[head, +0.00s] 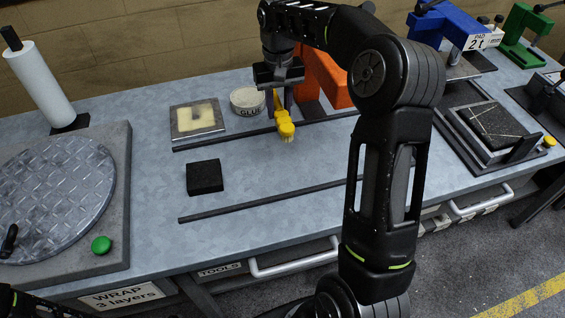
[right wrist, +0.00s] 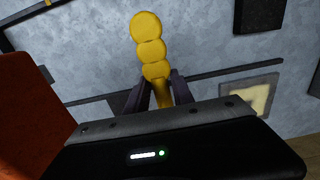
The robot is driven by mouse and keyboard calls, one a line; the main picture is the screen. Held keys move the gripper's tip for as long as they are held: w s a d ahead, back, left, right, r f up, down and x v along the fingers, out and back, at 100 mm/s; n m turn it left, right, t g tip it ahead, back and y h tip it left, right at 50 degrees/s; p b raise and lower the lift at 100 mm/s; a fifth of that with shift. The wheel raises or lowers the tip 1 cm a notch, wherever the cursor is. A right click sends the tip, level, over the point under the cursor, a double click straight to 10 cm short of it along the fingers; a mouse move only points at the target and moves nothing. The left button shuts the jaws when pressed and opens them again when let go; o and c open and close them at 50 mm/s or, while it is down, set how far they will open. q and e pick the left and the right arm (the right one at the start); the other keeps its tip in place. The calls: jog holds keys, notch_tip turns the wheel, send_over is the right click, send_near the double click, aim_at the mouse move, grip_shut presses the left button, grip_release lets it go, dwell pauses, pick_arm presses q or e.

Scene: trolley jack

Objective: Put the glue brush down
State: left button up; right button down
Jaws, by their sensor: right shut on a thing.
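The yellow glue brush (head: 285,122) is in my right gripper (head: 283,100), which is shut on it above the workbench. Its bristle end points down in the head view. In the right wrist view the brush (right wrist: 150,45) shows as a lumpy yellow shape between the two dark fingers (right wrist: 158,92). A round glue pot (head: 248,101) labelled GLUE stands just left of the gripper. A square tray (head: 197,119) with a pale yellow patch lies further left. My left gripper is not in view.
A black block (head: 204,177) lies on the bench between two dark rails (head: 270,202). An orange body (head: 325,75) stands behind the gripper. A round metal turntable (head: 55,200) and a green knob (head: 101,245) are at left. Bench around the black block is clear.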

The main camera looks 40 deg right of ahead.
jog(key=shift+d, duration=0.1)
jog(key=shift+f, duration=2.5)
jog(key=shift+f+p, duration=0.4)
jog(key=shift+f, duration=2.1)
jog(key=shift+f, duration=0.2)
jog(key=c, duration=1.1)
grip_release()
jog(key=shift+r, duration=0.1)
